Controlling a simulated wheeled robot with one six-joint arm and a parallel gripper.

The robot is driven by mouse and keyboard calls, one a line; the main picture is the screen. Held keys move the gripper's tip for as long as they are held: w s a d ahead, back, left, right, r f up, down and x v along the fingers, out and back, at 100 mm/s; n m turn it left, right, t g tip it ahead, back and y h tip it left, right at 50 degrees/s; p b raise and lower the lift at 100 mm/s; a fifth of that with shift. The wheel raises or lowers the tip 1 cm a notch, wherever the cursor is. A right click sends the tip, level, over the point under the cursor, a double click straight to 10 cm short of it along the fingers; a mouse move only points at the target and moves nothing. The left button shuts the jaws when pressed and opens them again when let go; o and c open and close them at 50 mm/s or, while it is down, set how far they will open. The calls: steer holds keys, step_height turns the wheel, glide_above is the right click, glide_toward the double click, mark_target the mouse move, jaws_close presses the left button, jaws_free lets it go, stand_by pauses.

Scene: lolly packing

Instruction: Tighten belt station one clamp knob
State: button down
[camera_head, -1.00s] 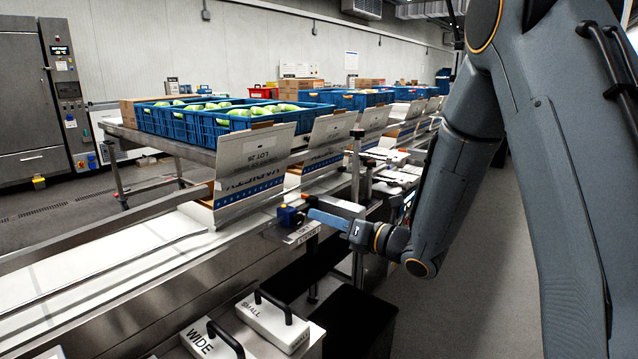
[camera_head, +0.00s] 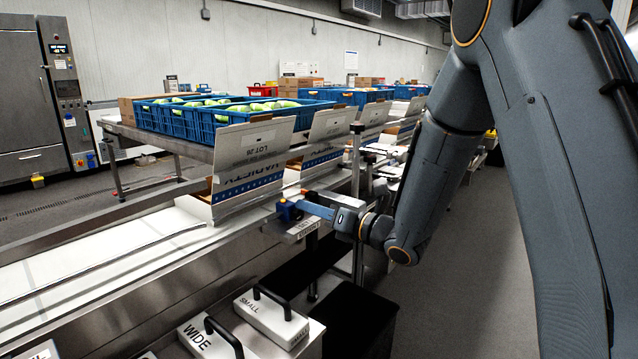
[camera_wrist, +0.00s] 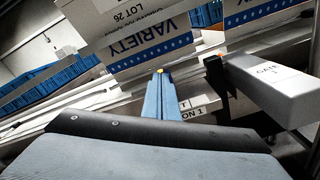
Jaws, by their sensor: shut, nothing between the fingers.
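The blue clamp knob (camera_head: 286,212) sits at the near edge of the belt, beside the front white carton, above a small station sign (camera_head: 302,228). My gripper (camera_head: 301,206) reaches in from the right, its blue fingers shut and empty. Its tips are right at the knob in the head view; I cannot tell whether they touch it. In the wrist view my gripper's fingers (camera_wrist: 160,95) point towards the carton marked VARIETY (camera_wrist: 150,45), with a small orange spot at their tips. The knob cannot be made out clearly there. The station 1 sign (camera_wrist: 192,106) is right of the fingers.
A grey block marked GATE 1 (camera_wrist: 270,88) lies close to the right of my fingers. Cartons (camera_head: 248,165) line the belt, with blue crates (camera_head: 215,128) behind. White cases marked SMALL (camera_head: 270,318) and WIDE (camera_head: 205,340) stand below. Open floor lies to the right.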

steer(key=shift+f+b, duration=0.3)
steer(key=shift+b, duration=0.1)
stand_by(0.3)
steer(key=shift+w+d+f+b, duration=0.1)
steer(key=shift+w+d+b, duration=0.3)
steer(key=shift+b, duration=0.75)
steer(key=shift+w+d+f+b, duration=0.2)
steer(key=shift+w+f+b, duration=0.2)
steer(key=shift+b, duration=1.25)
steer(key=shift+w+r, duration=0.1)
steer(key=v, duration=0.6)
steer(key=shift+d+b, duration=0.2)
steer(key=shift+b, duration=0.1)
steer(key=shift+w+r, duration=0.15)
